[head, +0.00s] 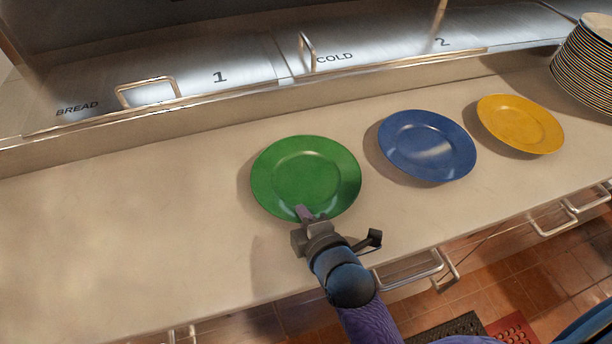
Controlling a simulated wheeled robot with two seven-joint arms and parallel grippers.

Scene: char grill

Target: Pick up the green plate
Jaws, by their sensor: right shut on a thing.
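The green plate (305,172) lies face up near the middle of the counter in the head view. My right gripper (304,213) is at the plate's near rim and is shut on that rim. One finger shows over the rim; the other is hidden. The plate looks level and on or very close to the counter; I cannot tell if there is a gap under it. My left gripper is not in view.
A blue plate (427,146) and a yellow plate (520,124) lie to the right. A tall plate stack (588,68) stands at the far right. Metal lids (220,78) with handles run along the back. The counter's left side (110,230) is clear.

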